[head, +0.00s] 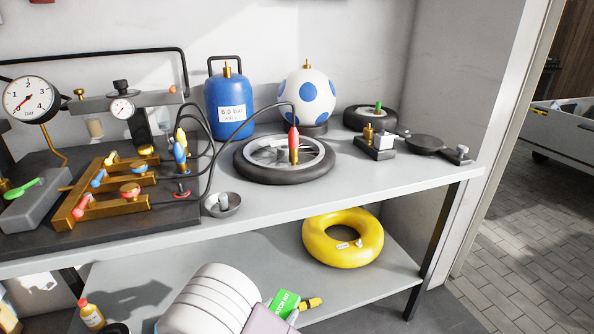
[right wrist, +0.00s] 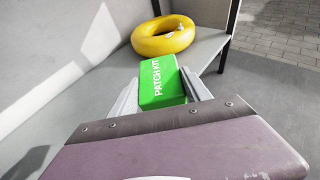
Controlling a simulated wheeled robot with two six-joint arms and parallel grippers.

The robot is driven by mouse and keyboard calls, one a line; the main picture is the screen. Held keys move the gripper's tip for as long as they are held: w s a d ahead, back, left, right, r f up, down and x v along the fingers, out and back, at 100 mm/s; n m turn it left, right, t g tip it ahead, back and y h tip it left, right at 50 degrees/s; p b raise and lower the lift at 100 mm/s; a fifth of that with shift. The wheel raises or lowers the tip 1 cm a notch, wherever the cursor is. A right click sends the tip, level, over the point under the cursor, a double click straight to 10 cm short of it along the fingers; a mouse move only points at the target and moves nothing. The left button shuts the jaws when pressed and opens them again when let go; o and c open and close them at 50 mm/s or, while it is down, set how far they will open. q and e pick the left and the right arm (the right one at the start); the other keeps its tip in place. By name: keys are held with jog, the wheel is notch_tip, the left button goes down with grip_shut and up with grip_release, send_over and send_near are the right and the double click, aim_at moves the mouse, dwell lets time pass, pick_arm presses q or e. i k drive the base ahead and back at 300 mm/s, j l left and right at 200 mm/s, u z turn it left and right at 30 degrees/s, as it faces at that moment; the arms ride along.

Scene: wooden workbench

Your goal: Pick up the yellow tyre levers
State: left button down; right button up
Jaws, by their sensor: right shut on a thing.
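My right gripper (right wrist: 160,92) is low in front of the workbench, by the lower shelf. It is shut on a green box marked PATCH KIT (right wrist: 161,82), with a grey finger on each side. The green box also shows in the head view (head: 286,302), partly hidden by my right gripper. A small yellow piece with a dark end (head: 311,303) shows just right of the box; I cannot tell whether it is a tyre lever. No other likely tyre levers show. My left gripper is not in view.
A yellow ring (head: 322,253) lies on the lower shelf (head: 385,287); it also shows in the right wrist view (right wrist: 146,46). A bottle (head: 91,316) stands at lower left. The upper bench holds gauges, valves, a wheel (head: 262,178) and a blue tank (head: 230,107).

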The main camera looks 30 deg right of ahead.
aim_at(307, 304)
jog(key=k+l+u, duration=0.2)
jog(key=l, duration=0.25)
jog(key=l+u, duration=0.25)
jog(key=l, duration=0.25)
jog(key=k+l+u, duration=0.2)
jog(key=l, duration=0.25)
jog(key=k+l+u, duration=0.25)
jog(key=l, duration=0.15)
jog(key=k+l+u, duration=0.2)
jog(key=l, duration=0.2)
jog(key=k+l+u, duration=0.2)
jog(key=l, duration=0.15)
